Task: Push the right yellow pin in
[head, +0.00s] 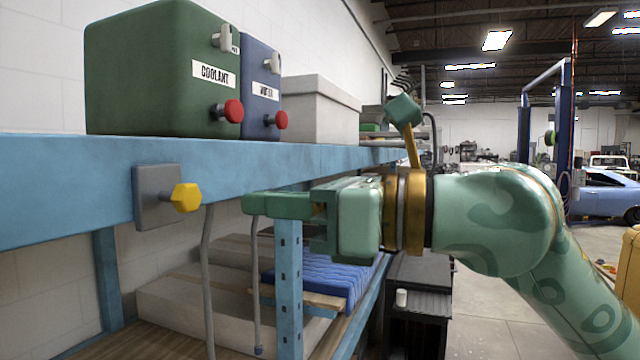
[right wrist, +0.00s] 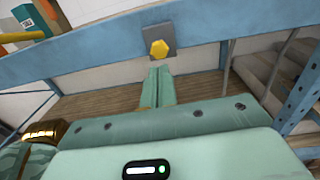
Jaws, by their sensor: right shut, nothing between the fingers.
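A yellow hex-headed pin (head: 186,197) sticks out of a dark grey plate (head: 150,210) on the front of the blue shelf beam. It also shows in the right wrist view (right wrist: 158,48), just beyond my fingertips. My right gripper (head: 250,204) is shut and empty. In the head view it is to the right of the pin, at about its height, with a clear gap between them. In the right wrist view its closed fingers (right wrist: 160,72) point toward the pin and appear slightly below it. My left gripper is not in view. I see no second such pin in the head view.
Above the beam (head: 60,170) stand a green COOLANT box (head: 150,75), a blue box (head: 262,85) with red knobs, and a grey bin (head: 320,105). A blue upright (head: 288,285) and grey hoses hang or stand below. Open floor lies to the right.

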